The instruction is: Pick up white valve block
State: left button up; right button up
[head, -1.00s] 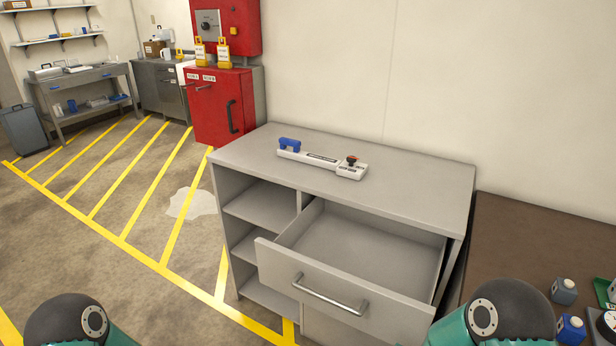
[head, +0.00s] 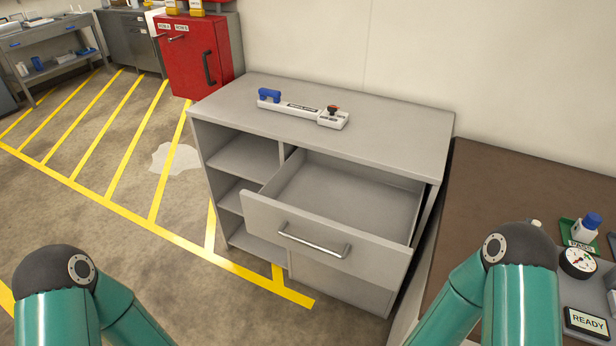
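A white block (head: 333,120) with a dark, red-topped knob lies on top of the grey cabinet (head: 390,125). It sits at the right end of a long white bar (head: 290,107) with a blue piece (head: 269,95) at its left end. It looks like the white valve block, but I cannot read its label. Whether block and bar are joined I cannot tell. My two teal arms show at the bottom left and bottom right, well apart from the block. Both grippers are out of view.
The cabinet's top drawer (head: 325,232) is pulled out and empty. A brown table (head: 490,190) at the right holds a gauge (head: 578,262), a READY display (head: 587,322) and a green PASS pad (head: 574,243) with a small blue-and-white item. Striped floor lies open at the left.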

aim_at(579, 233)
jog(key=u, duration=1.45)
jog(key=i, duration=0.15)
jog(key=z, duration=3.15)
jog(key=k, duration=0.8)
jog(key=z, duration=0.25)
jog(key=i, duration=0.8)
jog(key=u, duration=0.15)
